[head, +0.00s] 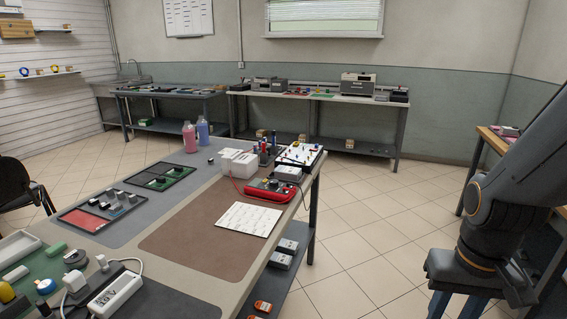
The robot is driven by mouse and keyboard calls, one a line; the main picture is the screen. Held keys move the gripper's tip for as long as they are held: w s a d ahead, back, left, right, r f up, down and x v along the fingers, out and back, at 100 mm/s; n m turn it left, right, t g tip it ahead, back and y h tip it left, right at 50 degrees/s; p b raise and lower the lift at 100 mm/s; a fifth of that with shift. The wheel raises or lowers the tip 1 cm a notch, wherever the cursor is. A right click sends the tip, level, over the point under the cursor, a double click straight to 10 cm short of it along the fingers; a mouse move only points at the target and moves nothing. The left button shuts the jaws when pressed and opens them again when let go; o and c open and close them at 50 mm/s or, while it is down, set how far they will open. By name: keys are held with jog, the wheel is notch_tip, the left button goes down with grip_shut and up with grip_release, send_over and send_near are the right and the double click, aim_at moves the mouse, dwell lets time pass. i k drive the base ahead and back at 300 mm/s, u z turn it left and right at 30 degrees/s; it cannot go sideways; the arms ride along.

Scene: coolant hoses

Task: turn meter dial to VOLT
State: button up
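The red meter (270,191) lies on the brown mat near the right edge of the long workbench. Its dark face and a small dial show, but the dial's marks and setting are too small to read. A red lead runs from its left side up beside a white box. My gripper (458,309) hangs at the lower right, beyond the bench's right edge and well apart from the meter. Its two bluish fingers appear spread, with nothing visible between them; their tips are cut off by the frame's bottom edge.
A white printed sheet (248,219) lies just in front of the meter. A white box (238,163), a grey box (288,173) and a white board with knobs (300,154) stand behind it. The brown mat (195,240) is mostly bare. Open tiled floor (365,235) lies right of the bench.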

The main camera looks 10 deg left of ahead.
aim_at(274, 183)
jog(key=i, duration=2.7)
jog(key=u, duration=2.8)
